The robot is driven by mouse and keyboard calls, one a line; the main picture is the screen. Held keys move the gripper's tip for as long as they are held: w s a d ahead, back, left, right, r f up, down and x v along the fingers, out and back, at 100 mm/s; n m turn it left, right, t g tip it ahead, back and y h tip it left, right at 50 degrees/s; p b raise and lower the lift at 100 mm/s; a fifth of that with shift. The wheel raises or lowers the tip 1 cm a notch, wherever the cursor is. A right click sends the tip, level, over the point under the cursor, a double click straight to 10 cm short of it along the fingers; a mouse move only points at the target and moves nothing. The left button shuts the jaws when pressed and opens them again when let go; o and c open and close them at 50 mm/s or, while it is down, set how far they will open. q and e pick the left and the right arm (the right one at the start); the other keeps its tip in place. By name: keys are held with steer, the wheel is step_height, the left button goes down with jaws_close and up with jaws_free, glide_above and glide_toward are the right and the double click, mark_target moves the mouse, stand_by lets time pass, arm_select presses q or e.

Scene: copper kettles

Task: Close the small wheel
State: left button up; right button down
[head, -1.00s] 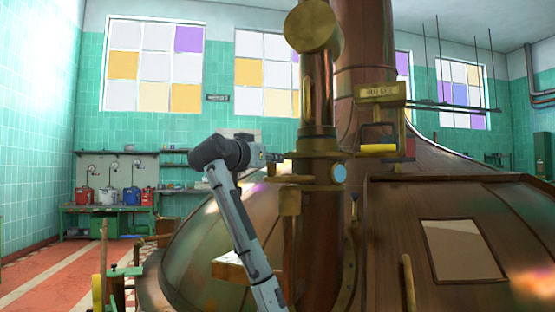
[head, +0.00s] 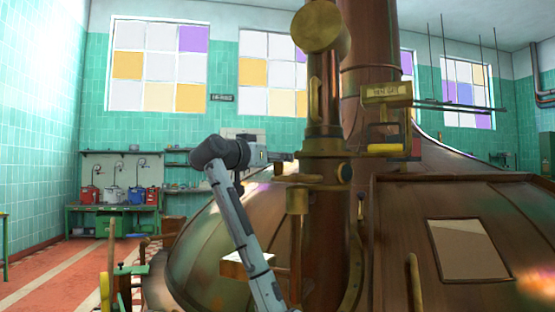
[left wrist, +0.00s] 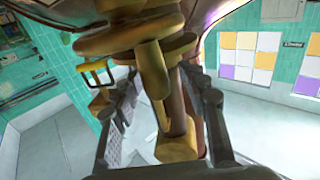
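A tall copper pipe with brass fittings (head: 323,170) stands in the middle of the head view, before the large copper kettle (head: 215,235). I cannot pick out the small wheel for certain. My left gripper (head: 284,157) reaches in from the left at the height of the brass flange; its tips are hard to make out there. In the left wrist view its two dark fingers (left wrist: 160,95) are spread apart, with a brass spindle (left wrist: 152,80) and brass discs (left wrist: 120,36) between and beyond them. Contact cannot be told. My right gripper is not in view.
A yellow-handled lever (head: 385,148) sits right of the pipe under a brass sign bracket (head: 386,92); the yellow handle (left wrist: 95,70) also shows in the left wrist view. A green bench (head: 112,212) with coloured cans stands far left. The red floor (head: 60,275) there is mostly clear.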

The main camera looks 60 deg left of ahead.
arm_select(q)
steer(key=shift+d, duration=0.15)
steer(key=v, duration=1.2)
steer(key=shift+w, duration=0.15)
